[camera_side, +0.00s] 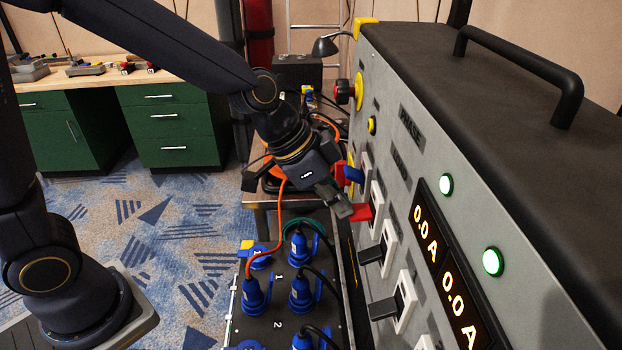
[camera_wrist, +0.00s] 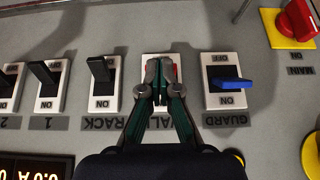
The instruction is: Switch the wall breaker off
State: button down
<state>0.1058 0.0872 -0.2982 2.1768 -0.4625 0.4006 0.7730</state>
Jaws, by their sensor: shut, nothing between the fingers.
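The WALL breaker has a white plate and a red lever (camera_side: 360,213) that sticks out from the grey panel in the side view. In the wrist view its red part (camera_wrist: 177,72) shows only as a sliver beside my fingers, and the rest is hidden. My gripper (camera_side: 343,209) is shut and empty, with its fingertips right at the red lever. In the wrist view the closed fingertips (camera_wrist: 160,72) lie over the WALL plate. I cannot tell whether they touch the lever, nor its exact position.
The blue GUARD lever (camera_wrist: 231,85) is to the right of WALL in the wrist view, and the black RACK lever (camera_wrist: 99,68) to the left. A red MAIN handle (camera_wrist: 299,18) sits on a yellow plate. Blue plugs with cables (camera_side: 253,293) stand below the panel.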

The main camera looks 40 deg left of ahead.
dwell(0.4)
jog(key=shift+r, duration=0.65)
jog(key=shift+s+a, duration=0.1)
jog(key=s+a+r, duration=0.3)
jog(key=s+a, duration=0.3)
jog(key=shift+s+a, duration=0.3)
jog(key=shift+s, duration=0.05)
jog(key=s+a+r+n+y, duration=0.1)
jog(key=s+a+n+y, duration=0.1)
jog(key=s+a+n, duration=0.2)
jog(key=s+a+r+n+t+y, duration=0.1)
jog(key=s+a+n+y, duration=0.1)
jog(key=s+a+n, duration=0.3)
jog(key=a, duration=0.3)
jog(key=shift+a+r+y, duration=0.3)
jog(key=shift+a+r, duration=0.1)
